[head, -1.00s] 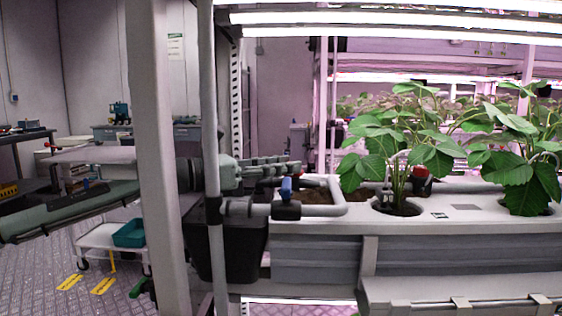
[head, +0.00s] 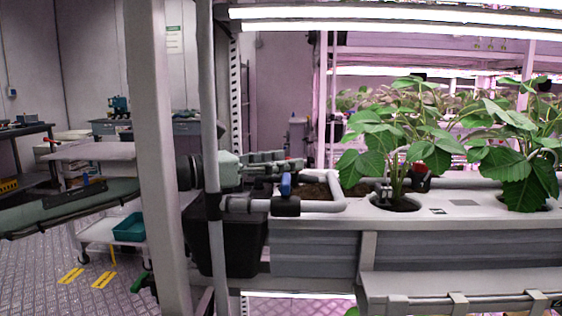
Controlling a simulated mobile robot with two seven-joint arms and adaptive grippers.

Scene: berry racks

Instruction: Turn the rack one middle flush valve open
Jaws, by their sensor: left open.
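The flush valve (head: 286,188) is a blue handle standing upright on a dark valve body, fitted on a grey pipe (head: 325,208) at the left end of the rack's trough. My left gripper (head: 296,163) reaches in from the left behind the rack post, open, its fingers pointing right. It is just above and behind the blue handle in the picture. I cannot tell whether it touches the handle. My right gripper does not show.
A light upright post (head: 158,150) and a thinner grey pole (head: 210,130) stand in front of my left arm. Leafy plants (head: 395,145) grow in the white trough (head: 465,225). A black bin (head: 225,245) hangs below the pipe. A cart with a teal tray (head: 130,228) stands at left.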

